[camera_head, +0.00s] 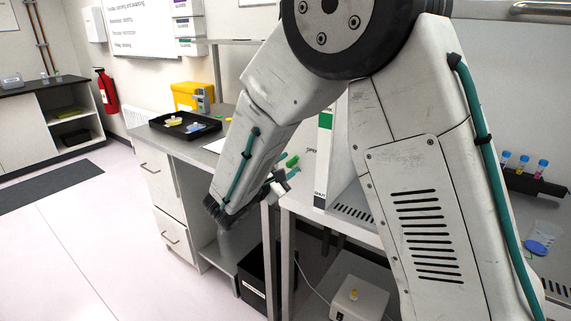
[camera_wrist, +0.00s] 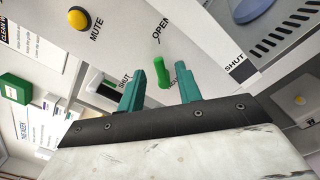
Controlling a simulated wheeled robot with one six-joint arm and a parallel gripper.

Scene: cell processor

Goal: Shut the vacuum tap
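The vacuum tap's green handle (camera_wrist: 161,72) shows in the wrist view, on a pale panel with the words OPEN and SHUT printed around it. My gripper (camera_wrist: 159,67) has its two teal fingers apart, one on each side of the handle. I cannot tell whether the fingers touch it. In the head view the green handle (camera_head: 292,161) shows at the left edge of the cabinet, close to my gripper (camera_head: 284,176). My arm hides much of the gripper there.
A yellow button (camera_wrist: 78,18) marked MUTE is on the panel. In the head view, a black tray (camera_head: 184,126) and a yellow box (camera_head: 190,95) stand on the left bench. A tube rack (camera_head: 535,184) is at the right. A white device (camera_head: 356,300) is below. Open floor lies left.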

